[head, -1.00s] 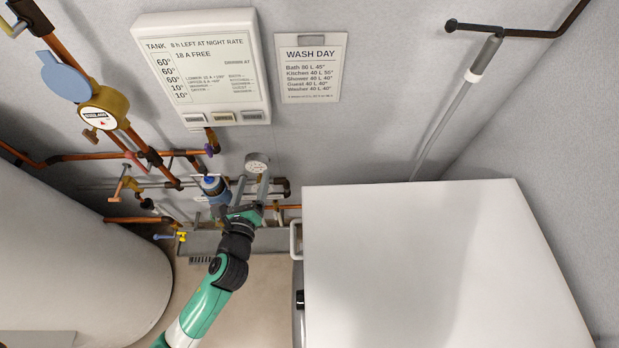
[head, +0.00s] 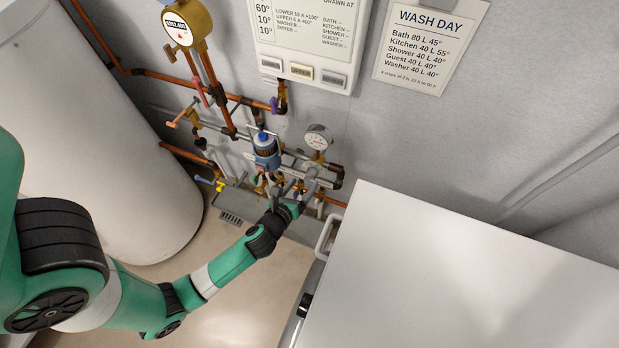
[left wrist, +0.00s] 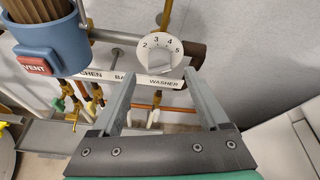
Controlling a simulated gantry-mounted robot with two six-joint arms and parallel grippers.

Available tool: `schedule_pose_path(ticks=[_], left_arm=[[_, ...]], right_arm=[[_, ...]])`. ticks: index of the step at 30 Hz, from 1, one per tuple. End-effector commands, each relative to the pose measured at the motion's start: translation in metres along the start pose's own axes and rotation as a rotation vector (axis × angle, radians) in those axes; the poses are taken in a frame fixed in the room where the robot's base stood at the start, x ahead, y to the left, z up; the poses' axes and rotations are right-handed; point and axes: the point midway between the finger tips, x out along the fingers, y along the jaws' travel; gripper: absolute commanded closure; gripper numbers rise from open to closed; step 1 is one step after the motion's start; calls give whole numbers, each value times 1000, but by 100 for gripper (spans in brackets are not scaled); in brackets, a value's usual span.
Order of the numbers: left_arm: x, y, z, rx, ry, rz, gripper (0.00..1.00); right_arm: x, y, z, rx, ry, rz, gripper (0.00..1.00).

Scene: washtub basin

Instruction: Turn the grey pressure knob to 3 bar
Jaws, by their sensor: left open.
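In the left wrist view a round white dial (left wrist: 145,44) carries the numbers 2, 3, 4 and 5. The pale grey knob (left wrist: 160,61) sits at its lower middle; its exact setting cannot be read. My left gripper (left wrist: 158,78) is open and empty, with its two fingers on either side below the dial. The knob appears just beyond the fingertips, in line with the gap; contact cannot be told. In the head view my left gripper (head: 292,189) reaches the pipework below a round gauge (head: 318,137); the knob is not clear there. My right gripper is not in view.
A blue vent cup (left wrist: 48,48) hangs left of the dial, also in the head view (head: 266,158). A white cabinet (head: 450,270) stands right, a white tank (head: 100,130) left. Copper pipes crowd the wall.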

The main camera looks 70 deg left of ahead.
Motion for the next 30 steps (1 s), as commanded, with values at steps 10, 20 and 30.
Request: schedule_pose_path(ticks=[10, 20, 30], left_arm=[[56, 1, -1, 0, 0, 1, 22], [58, 0, 0, 1, 1, 0, 31], [57, 0, 0, 0, 1, -1, 92]], right_arm=[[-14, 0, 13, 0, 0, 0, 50], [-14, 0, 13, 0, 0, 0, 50], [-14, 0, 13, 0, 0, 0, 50]])
